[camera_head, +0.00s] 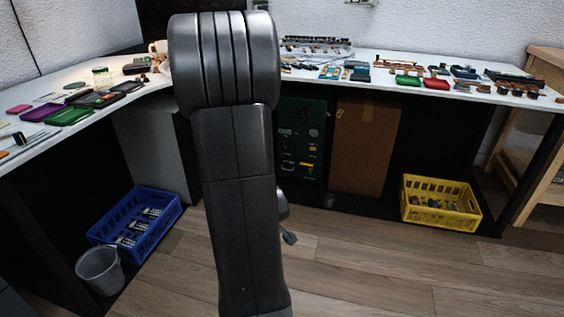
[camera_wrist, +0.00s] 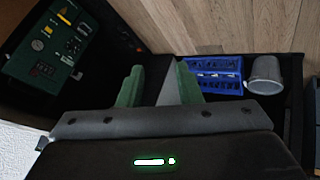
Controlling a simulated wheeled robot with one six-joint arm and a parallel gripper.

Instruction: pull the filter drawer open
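A dark green unit (camera_head: 297,115) stands under the table in the head view, left of a brown panel. Its front carries small controls and a yellow handle-like part (camera_head: 307,166). My arm covers its left side. I cannot tell for certain which part is the filter drawer; no drawer shows pulled out. The green unit (camera_wrist: 48,50) also shows at the upper left of the wrist view, seen upside down. My gripper (camera_wrist: 158,80) is open, its two green fingers apart and clear of the unit. A grey surface shows between the fingers. My arm hides the gripper in the head view.
A blue crate (camera_head: 137,224) and a grey bin (camera_head: 100,270) stand on the floor at left. A yellow crate (camera_head: 440,205) stands at right under the table. The white tabletop (camera_head: 365,58) holds many small parts. Wooden floor (camera_head: 365,265) at front right is clear.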

